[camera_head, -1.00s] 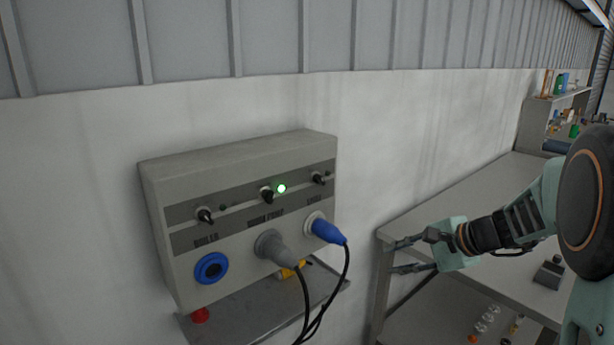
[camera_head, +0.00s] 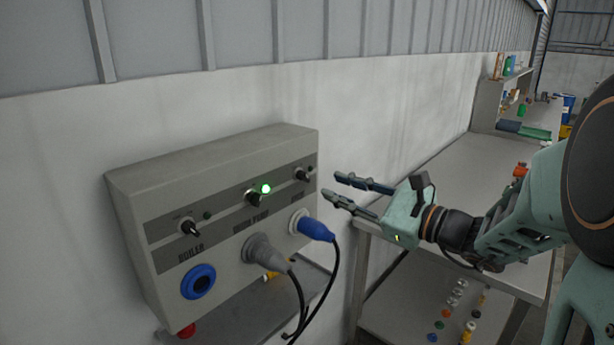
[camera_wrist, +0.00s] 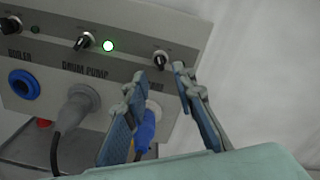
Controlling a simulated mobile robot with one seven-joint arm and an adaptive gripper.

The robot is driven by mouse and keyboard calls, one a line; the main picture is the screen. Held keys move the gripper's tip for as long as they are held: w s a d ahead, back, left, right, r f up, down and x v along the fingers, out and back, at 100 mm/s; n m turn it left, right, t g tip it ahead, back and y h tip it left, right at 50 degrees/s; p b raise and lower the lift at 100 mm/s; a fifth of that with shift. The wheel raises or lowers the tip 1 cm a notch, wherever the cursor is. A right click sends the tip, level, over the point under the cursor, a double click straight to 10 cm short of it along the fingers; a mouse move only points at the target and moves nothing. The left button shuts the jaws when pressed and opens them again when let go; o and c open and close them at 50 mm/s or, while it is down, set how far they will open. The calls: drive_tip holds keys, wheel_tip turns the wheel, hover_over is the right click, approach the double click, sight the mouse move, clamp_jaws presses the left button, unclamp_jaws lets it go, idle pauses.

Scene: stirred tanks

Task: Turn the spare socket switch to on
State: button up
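A grey socket panel (camera_head: 230,235) on the wall carries three black rotary switches in a row. The left switch (camera_head: 189,228) is above the label BOILER and the middle one (camera_head: 253,198) above DRUM PUMP. The right switch (camera_head: 302,174) shows in the wrist view (camera_wrist: 161,60); its label is mostly hidden by a finger, and I take it as the spare one. A lit green lamp (camera_head: 265,188) is by the middle switch. My gripper (camera_head: 334,185) is open and empty, just right of the panel. In the wrist view its fingertips (camera_wrist: 160,73) appear either side of the right switch, apart from it.
A blue plug (camera_head: 316,229) is in the right socket and a grey plug (camera_head: 265,253) in the middle one, with black cables hanging down. The left blue socket (camera_head: 198,281) is empty. A metal bench (camera_head: 440,205) stands behind my arm.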

sight(307, 177)
drive_tip(key=p+x, duration=0.1)
drive_tip(key=x, duration=0.7)
drive_tip(key=shift+w+a+f, duration=0.1)
drive_tip(key=shift+a, duration=0.05)
clamp_jaws()
